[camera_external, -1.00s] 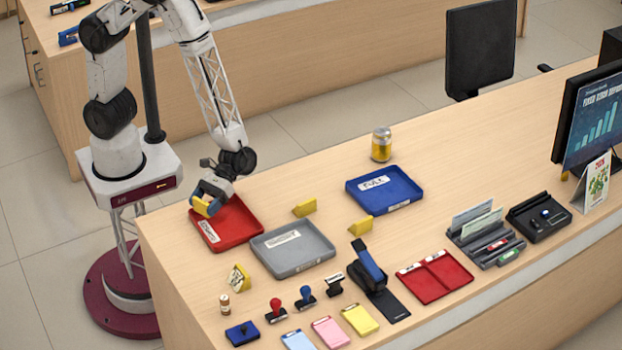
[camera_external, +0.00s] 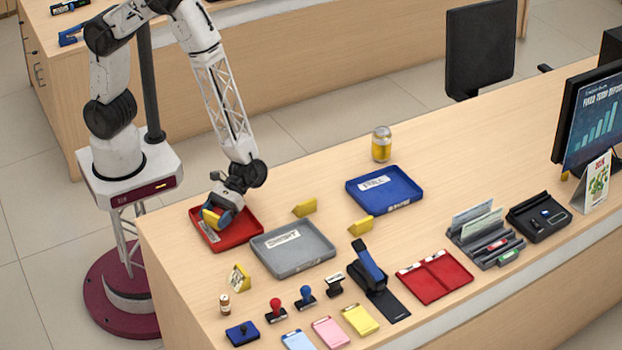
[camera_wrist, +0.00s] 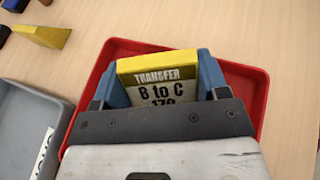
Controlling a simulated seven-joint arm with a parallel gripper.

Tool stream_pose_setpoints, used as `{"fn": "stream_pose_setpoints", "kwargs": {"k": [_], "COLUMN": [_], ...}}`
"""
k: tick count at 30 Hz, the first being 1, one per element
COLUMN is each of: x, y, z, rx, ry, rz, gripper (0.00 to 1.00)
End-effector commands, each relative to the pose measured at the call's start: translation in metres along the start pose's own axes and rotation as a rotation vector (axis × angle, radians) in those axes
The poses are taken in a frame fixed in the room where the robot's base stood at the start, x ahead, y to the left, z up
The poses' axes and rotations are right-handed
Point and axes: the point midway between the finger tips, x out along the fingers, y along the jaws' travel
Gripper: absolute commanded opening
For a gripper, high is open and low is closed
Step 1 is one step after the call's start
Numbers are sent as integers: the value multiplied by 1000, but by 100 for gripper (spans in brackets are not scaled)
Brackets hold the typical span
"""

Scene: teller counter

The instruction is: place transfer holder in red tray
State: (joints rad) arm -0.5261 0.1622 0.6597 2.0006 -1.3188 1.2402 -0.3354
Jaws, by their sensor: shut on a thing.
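The transfer holder (camera_wrist: 157,83) is a yellow-edged block with a pale face reading "TRANSFER B to C". My gripper (camera_wrist: 163,85) is shut on it, with a blue finger on each side. In the external view my gripper (camera_external: 219,215) holds the yellow holder (camera_external: 211,217) over the red tray (camera_external: 239,231). In the wrist view the red tray (camera_wrist: 259,88) surrounds the holder on the visible sides. I cannot tell whether the holder touches the tray floor.
A grey tray (camera_external: 308,262) stands directly right of the red tray. Yellow wedge holders (camera_external: 304,208) stand behind it, and another (camera_external: 239,279) stands in front. A blue tray (camera_external: 399,190) is farther right. Stamps and notepads line the front.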

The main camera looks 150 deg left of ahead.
Motion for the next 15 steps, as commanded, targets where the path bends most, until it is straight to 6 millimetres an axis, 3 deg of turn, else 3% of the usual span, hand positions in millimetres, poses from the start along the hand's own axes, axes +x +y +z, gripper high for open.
{"fn": "stream_pose_setpoints", "kwargs": {"k": [6,15], "x": [6,7], "y": [0,0], "z": [-16,-17], "rx": [0,1], "ry": [0,0], "rz": [0,0], "gripper": [44,44]}}
